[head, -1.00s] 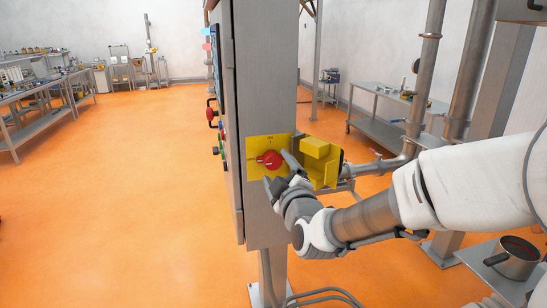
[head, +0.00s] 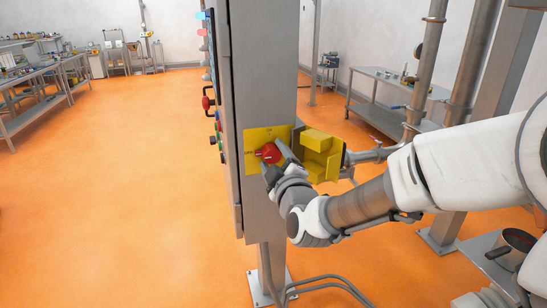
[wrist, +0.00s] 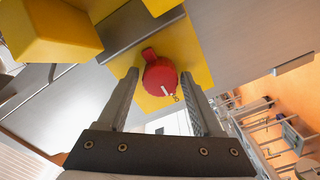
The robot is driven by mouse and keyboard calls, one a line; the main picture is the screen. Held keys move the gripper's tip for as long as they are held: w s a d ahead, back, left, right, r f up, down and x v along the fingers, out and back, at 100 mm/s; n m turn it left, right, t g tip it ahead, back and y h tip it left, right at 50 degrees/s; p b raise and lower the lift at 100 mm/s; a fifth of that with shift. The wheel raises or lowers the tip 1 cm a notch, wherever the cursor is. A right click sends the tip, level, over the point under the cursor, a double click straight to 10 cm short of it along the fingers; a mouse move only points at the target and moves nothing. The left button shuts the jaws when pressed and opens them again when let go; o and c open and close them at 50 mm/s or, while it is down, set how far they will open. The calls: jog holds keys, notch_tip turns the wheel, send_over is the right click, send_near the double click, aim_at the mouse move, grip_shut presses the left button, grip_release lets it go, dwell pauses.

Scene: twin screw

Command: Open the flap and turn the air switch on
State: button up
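The yellow flap (head: 320,155) stands open, swung out to the right of the cabinet's side; it also shows at the upper left of the wrist view (wrist: 50,32). The red air switch (head: 268,153) sits on a yellow plate (head: 252,160) on that side. In the wrist view the red switch (wrist: 160,78) lies between the fingertips of my gripper (wrist: 159,74), with visible gaps on both sides. My gripper (head: 279,163) is open at the switch and hides part of it in the head view. I cannot tell whether a finger touches it.
Pipes (head: 425,60) rise to the right. A steel table (head: 385,85) is behind. Orange floor at left is clear up to workbenches.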

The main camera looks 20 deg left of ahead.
grip_shut()
jog(key=shift+f+m+b, duration=0.15)
jog(key=shift+m+b, duration=0.25)
jog(key=shift+b, duration=0.6)
jog(key=m+b, duration=0.1)
jog(key=b, duration=0.2)
jog(key=shift+f+m+b, duration=0.1)
jog(key=shift+m+b, duration=0.2)
jog(key=shift+b, duration=0.1)
jog(key=m+b, duration=0.5)
jog(key=b, duration=0.1)
jog(key=m+b, duration=0.5)
jog(key=shift+m, duration=0.4)
jog(key=m+b, duration=0.2)
jog(key=m, duration=0.1)
jog(key=m+b, duration=0.1)
jog(key=shift+r+m, duration=0.3)
jog(key=shift+b, duration=0.35)
